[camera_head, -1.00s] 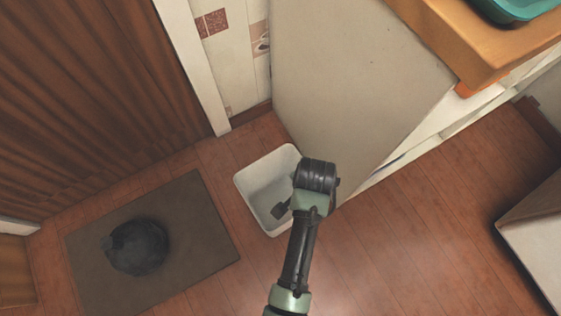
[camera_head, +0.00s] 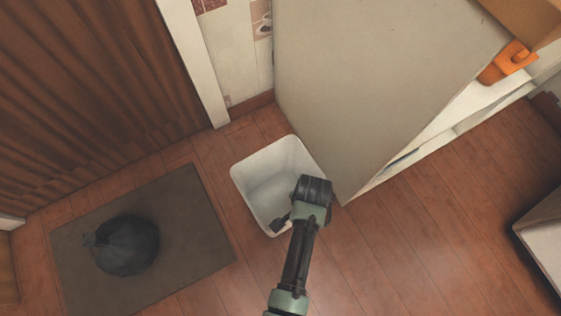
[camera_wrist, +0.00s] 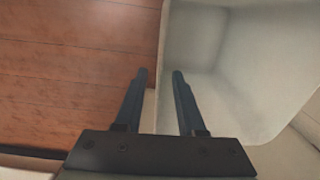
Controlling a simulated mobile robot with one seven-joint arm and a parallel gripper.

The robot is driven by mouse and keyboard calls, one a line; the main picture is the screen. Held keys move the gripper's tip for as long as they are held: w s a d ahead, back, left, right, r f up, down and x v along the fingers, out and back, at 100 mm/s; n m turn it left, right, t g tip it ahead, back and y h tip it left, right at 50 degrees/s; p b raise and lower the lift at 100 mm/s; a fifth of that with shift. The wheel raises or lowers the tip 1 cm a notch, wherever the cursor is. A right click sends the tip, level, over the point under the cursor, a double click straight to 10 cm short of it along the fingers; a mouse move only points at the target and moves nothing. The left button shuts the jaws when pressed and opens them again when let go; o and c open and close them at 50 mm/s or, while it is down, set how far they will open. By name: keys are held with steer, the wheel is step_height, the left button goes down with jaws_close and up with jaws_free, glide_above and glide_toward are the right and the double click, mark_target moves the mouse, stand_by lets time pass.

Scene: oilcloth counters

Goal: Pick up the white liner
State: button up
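A white, open-topped bin-like container (camera_head: 262,168), which I take to be the white liner, stands on the floor against the pale cabinet side. It looks empty, and I cannot make out a separate bag in it. My gripper (camera_head: 281,223) is at its near rim, partly hidden by my wrist in the head view. In the wrist view my gripper (camera_wrist: 160,72) is open, one finger over the wood floor and the other over the inside of the white liner (camera_wrist: 240,60). The rim lies between the fingers in the picture; the fingers look apart from it.
A tied dark bag (camera_head: 126,245) lies on a grey-brown mat (camera_head: 190,215) at the left. The cabinet side (camera_head: 370,90) rises close behind the liner. An orange item (camera_head: 510,60) is at the upper right.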

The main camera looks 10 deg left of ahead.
step_height(320, 180, down, 4)
steer(key=b, duration=0.3)
steer(key=shift+w+d+f, duration=0.1)
steer(key=shift+w+f, duration=0.05)
steer(key=shift+f, duration=0.05)
steer(key=shift+r, duration=0.1)
jaws_close()
stand_by(1.0)
